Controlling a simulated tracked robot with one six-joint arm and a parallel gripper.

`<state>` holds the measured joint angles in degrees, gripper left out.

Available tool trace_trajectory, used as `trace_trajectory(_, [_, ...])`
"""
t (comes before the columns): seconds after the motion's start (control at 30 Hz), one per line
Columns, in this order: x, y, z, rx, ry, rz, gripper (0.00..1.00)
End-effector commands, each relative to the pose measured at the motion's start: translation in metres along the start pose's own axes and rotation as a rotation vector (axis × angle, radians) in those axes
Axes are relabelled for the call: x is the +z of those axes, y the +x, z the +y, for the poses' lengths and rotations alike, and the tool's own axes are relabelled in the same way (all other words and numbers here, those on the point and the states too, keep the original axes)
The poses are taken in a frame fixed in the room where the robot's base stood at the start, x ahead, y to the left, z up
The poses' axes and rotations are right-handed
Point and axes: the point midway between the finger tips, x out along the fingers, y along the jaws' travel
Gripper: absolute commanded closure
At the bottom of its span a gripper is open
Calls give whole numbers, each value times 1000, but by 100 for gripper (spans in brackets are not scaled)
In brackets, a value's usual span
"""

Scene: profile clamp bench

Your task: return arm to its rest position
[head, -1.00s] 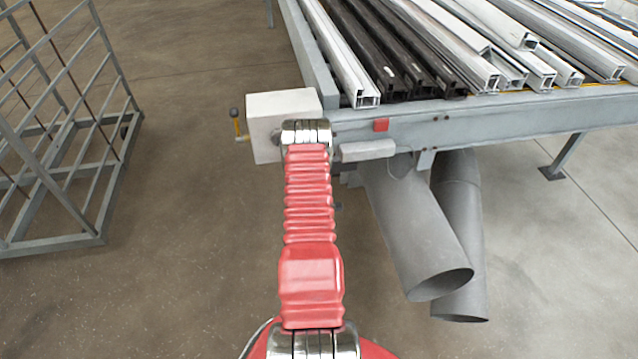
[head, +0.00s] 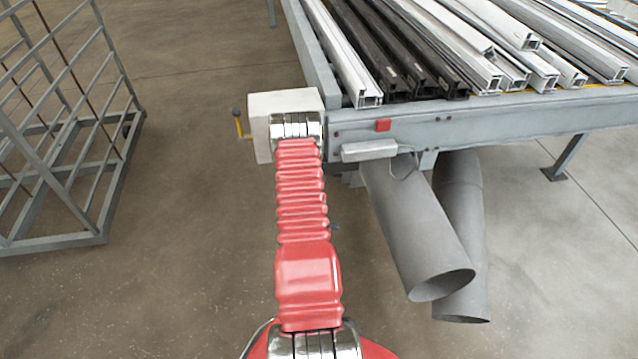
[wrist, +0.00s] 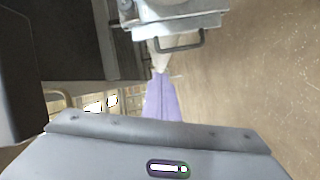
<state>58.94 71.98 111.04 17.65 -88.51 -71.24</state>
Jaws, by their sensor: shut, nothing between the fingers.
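My red ribbed arm (head: 303,205) reaches forward in the head view, and its silver far joint (head: 296,128) overlaps the white box at the bench corner. My gripper is hidden beyond this joint in the head view. In the wrist view its grey housing fills the bottom, and my gripper (wrist: 160,75) shows as a narrow lavender shape tapering upward. It looks shut, with nothing seen held in it. Its tip appears just below a grey metal part with a dark handle (wrist: 180,42); I cannot tell whether they touch.
The white box (head: 284,99) has a yellow handle (head: 239,126). The bench (head: 470,119) carries several white and black profiles (head: 400,55). Grey pipes (head: 425,240) hang beneath it. A metal rack (head: 60,150) stands at left. The floor between rack and bench is clear.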

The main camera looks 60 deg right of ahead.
Motion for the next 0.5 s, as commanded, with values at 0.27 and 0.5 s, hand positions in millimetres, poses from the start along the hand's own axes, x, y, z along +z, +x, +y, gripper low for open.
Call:
trace_trajectory(0.27, [0, 0, 0, 0, 0, 0, 100])
trace_trajectory(0.5, [1, 0, 0, -1, 21, -2, 100])
